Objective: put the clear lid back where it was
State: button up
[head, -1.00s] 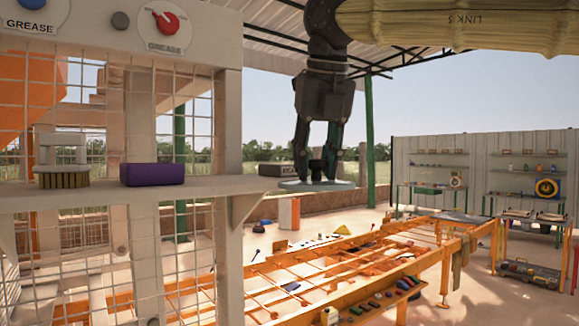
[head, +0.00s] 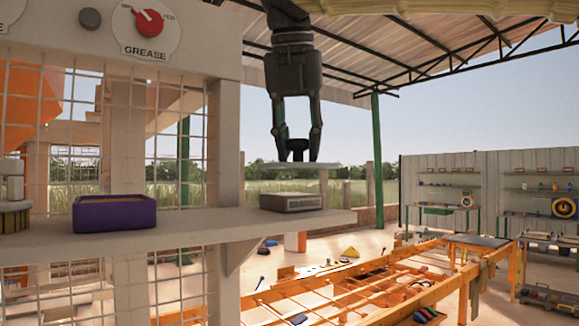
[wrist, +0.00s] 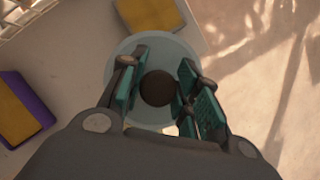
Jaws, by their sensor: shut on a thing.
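The clear lid (head: 283,167) is a thin, pale, see-through disc with a dark knob. My gripper (head: 297,148) points down and is shut on that knob, holding the lid level in the air. In the head view the lid appears just above a small grey box (head: 291,203) at the shelf's right end; I cannot tell whether it is directly over it. In the wrist view the fingers (wrist: 158,92) stand either side of the round dark knob (wrist: 157,88), with the pale lid (wrist: 150,117) beneath. A yellow-topped block (wrist: 148,14) shows beyond the lid's edge.
A purple open box (head: 114,213) sits left on the pale shelf (head: 190,228); its yellow inside shows in the wrist view. A round brush-like object (head: 14,205) stands further left. A wire grid and panel with a grease dial (head: 150,28) rise behind. Orange racks stand below right.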

jog(key=w+p, duration=0.1)
jog(key=w, duration=0.2)
jog(key=w+p, duration=0.1)
jog(key=w, duration=0.3)
jog(key=w+a+f+p, duration=0.1)
jog(key=w, duration=0.2)
jog(key=shift+w, duration=0.25)
jog(key=shift+w+f, duration=0.1)
jog(key=shift+f+p, duration=0.25)
jog(key=shift+p, duration=0.2)
jog(key=shift+f+p, duration=0.45)
jog(key=shift+f, duration=1)
jog(key=shift+s, duration=0.2)
jog(key=shift+f, duration=0.1)
jog(key=o, duration=1.1)
jog(key=shift+c, duration=0.2)
